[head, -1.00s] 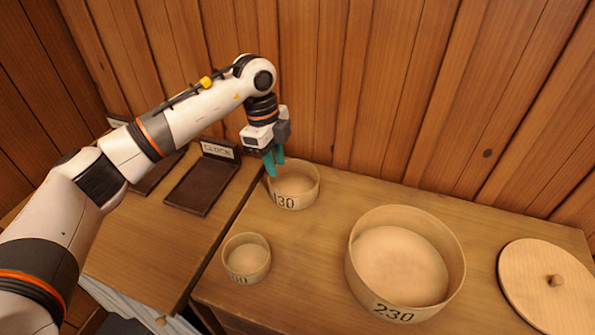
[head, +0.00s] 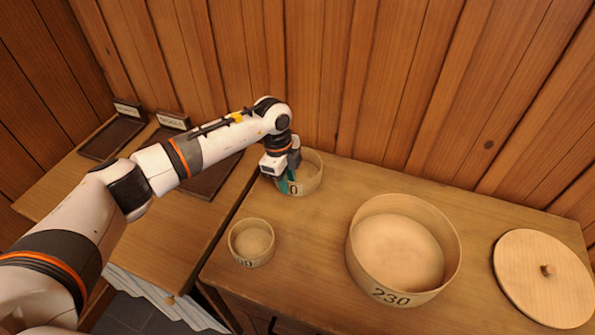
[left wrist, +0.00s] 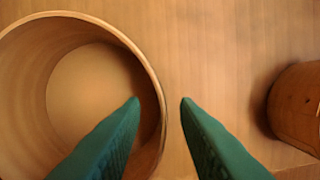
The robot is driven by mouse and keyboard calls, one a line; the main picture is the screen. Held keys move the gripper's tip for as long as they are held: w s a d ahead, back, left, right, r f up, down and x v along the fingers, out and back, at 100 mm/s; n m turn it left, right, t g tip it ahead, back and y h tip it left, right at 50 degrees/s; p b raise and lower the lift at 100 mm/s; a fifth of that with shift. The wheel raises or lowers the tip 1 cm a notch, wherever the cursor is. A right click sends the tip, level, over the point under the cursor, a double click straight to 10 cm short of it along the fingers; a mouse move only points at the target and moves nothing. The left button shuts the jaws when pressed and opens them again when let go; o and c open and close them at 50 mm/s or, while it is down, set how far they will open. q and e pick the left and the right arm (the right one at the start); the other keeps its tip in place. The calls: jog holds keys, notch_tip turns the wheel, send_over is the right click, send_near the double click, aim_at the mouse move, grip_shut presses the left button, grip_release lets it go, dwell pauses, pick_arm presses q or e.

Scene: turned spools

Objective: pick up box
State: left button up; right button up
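A round open wooden box (head: 312,178) stands near the back wall; its number is now mostly hidden by my gripper. A smaller round box (head: 251,243) stands in front of it, and a large one marked 230 (head: 403,250) is to the right. My left gripper (head: 287,185) is low at the back box's near-left wall. In the left wrist view the fingers (left wrist: 160,101) are open, with the box wall (left wrist: 152,85) between them: the left finger over the inside, the right finger outside. Contact cannot be told. My right gripper is out of view.
A round lid with a knob (head: 541,285) lies at the far right. Dark labelled trays (head: 112,139) sit on the lower left table. A curved wooden thing (left wrist: 298,106) is at the right of the left wrist view. The wooden wall (head: 400,90) stands behind.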

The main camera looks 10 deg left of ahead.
pick_arm(q)
jog(key=shift+f, duration=0.25)
grip_shut()
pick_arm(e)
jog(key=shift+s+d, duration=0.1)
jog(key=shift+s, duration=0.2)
pick_arm(q)
jog(key=shift+r, duration=0.1)
